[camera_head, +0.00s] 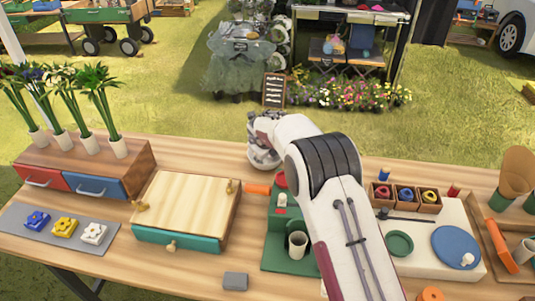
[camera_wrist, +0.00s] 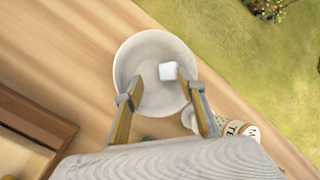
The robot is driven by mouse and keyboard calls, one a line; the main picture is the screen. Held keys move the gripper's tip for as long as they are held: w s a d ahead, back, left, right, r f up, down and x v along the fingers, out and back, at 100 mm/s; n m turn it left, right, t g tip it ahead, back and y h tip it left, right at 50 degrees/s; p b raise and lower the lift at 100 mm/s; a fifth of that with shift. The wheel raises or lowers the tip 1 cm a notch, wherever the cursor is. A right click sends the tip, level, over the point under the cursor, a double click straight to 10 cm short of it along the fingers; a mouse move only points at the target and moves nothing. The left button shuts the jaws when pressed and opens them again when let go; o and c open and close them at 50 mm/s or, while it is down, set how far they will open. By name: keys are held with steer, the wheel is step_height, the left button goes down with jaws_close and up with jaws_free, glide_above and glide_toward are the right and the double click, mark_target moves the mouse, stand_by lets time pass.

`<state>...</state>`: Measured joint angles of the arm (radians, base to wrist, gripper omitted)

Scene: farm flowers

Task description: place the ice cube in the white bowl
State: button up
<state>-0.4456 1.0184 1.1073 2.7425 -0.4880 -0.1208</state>
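The white bowl (camera_wrist: 130,57) is in the wrist view, below my gripper, on the wooden table. The ice cube (camera_wrist: 168,71), a small white block, shows within the bowl's outline, near the right fingertip. I cannot tell whether it rests on the bowl's bottom or is still above it. My gripper (camera_wrist: 160,78) is open, its two fingers spread wide over the bowl, with a gap between the left finger and the cube. In the head view my arm reaches the table's far edge, and the fingers and cube are not clear there.
Labelled white containers (camera_wrist: 240,130) stand close to my right finger in the wrist view. A wooden box (camera_wrist: 35,125) lies at left.

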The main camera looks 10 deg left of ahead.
step_height(320, 180, up, 7)
stand_by(0.7)
stand_by(0.6)
